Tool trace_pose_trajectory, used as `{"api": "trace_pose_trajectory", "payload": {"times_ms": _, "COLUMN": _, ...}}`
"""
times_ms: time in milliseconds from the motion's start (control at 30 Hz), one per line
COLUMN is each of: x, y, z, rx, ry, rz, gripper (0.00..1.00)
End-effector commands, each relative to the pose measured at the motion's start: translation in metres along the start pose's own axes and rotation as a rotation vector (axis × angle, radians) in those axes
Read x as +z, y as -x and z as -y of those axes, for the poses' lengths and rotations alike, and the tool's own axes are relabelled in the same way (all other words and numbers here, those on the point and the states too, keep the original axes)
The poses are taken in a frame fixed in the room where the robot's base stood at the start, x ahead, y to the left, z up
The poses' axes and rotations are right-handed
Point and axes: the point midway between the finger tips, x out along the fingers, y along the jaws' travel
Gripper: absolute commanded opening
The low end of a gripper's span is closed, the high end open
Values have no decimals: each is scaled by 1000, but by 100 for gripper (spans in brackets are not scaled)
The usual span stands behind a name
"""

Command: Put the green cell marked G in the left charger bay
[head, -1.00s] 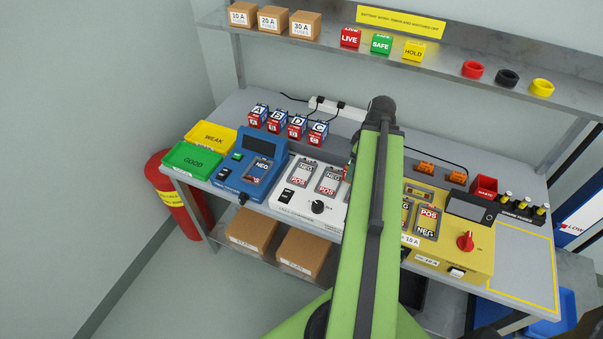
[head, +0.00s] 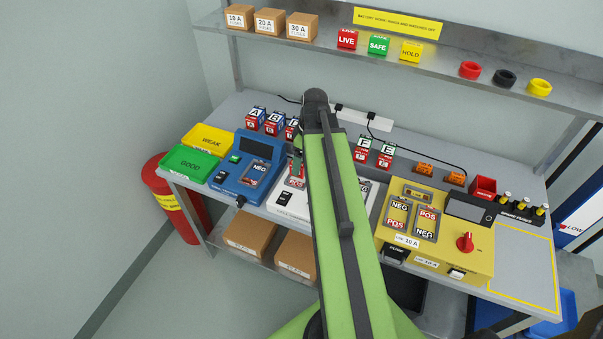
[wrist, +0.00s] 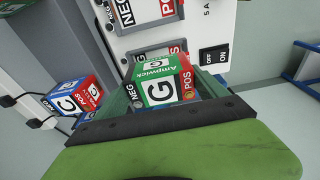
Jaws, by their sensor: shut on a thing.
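My gripper (wrist: 166,88) is shut on the green cell marked G (wrist: 159,92), whose red POS end points right in the wrist view. The cell is over the left charger bay (wrist: 139,57) and hides most of it. I cannot tell whether it touches the bay. In the wrist view, the bay's NEG label is on the left, the side away from the cell's POS end. The other bay (wrist: 150,10) looks empty. In the head view, my arm covers much of the white charger (head: 285,209); the left bay (head: 296,184) shows partly beside it.
The blue tester (head: 238,183) stands left of the charger and the yellow unit (head: 450,257) right of it. Cells A (head: 254,118), B (head: 273,122), F (head: 363,150) and E (head: 385,154) stand behind. Cell C (wrist: 70,100) shows in the wrist view.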

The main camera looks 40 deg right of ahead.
Motion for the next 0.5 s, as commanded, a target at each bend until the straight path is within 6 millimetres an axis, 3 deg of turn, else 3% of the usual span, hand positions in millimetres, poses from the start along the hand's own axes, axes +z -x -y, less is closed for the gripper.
{"api": "trace_pose_trajectory", "payload": {"times_ms": 233, "x": -4, "y": -7, "z": 0, "rx": 0, "ry": -1, "rz": 0, "gripper": 9}}
{"api": "trace_pose_trajectory", "payload": {"times_ms": 500, "x": 2, "y": -47, "z": 0, "rx": 0, "ry": -2, "rz": 0, "gripper": 9}}
